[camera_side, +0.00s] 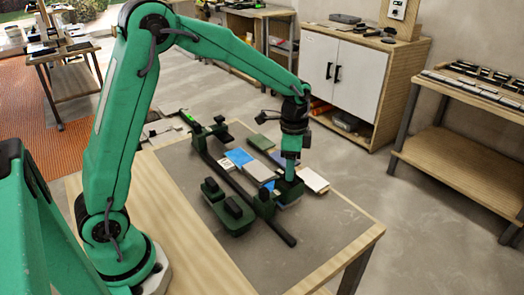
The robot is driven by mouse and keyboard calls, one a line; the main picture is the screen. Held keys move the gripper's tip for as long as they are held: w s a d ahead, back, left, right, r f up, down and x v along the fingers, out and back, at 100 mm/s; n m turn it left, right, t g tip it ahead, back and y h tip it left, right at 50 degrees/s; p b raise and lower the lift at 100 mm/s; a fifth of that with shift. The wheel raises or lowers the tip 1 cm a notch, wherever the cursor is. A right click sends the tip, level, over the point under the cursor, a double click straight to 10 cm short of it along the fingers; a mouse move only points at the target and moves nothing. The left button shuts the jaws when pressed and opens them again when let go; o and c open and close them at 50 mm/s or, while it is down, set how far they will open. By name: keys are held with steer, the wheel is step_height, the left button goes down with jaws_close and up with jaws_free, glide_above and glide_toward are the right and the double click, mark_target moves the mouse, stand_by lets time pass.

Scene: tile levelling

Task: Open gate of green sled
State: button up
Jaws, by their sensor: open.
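A dark green sled-like body (236,218) with black blocks on it stands on the left side of a long black rail (228,180) on the grey work mat. A dark green piece (208,133) sits at the far end of the rail. I cannot tell which part is the gate, or whether it is open. My gripper (289,197) points down at the near right of the rail, close to the green body and low over the mat. Its jaws are small here, and the spot right under them is hidden. I see nothing held.
Flat tiles lie right of the rail: a blue one (238,157), a grey one (259,171), a dark green one (260,142) and a pale one (313,180). The mat's near right part (325,225) is clear. The wooden table edge (357,245) is near. A white cabinet (345,75) stands behind.

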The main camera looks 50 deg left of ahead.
step_height(320, 180, up, 6)
steer(key=shift+r, duration=0.1)
stand_by(0.4)
steer(key=shift+s+r, duration=0.4)
steer(key=shift+r, duration=0.1)
steer(key=s+r+n+t, duration=0.2)
steer(key=s+r+n, duration=0.1)
steer(key=s, duration=0.7)
steer(key=s+a+r+n+t, duration=0.1)
steer(key=s+r+n+t, duration=0.2)
steer(key=s+n, duration=0.3)
steer(key=s, duration=0.5)
steer(key=shift+s+a+t, duration=0.15)
steer(key=shift+a+t, duration=0.1)
steer(key=shift+t, duration=0.05)
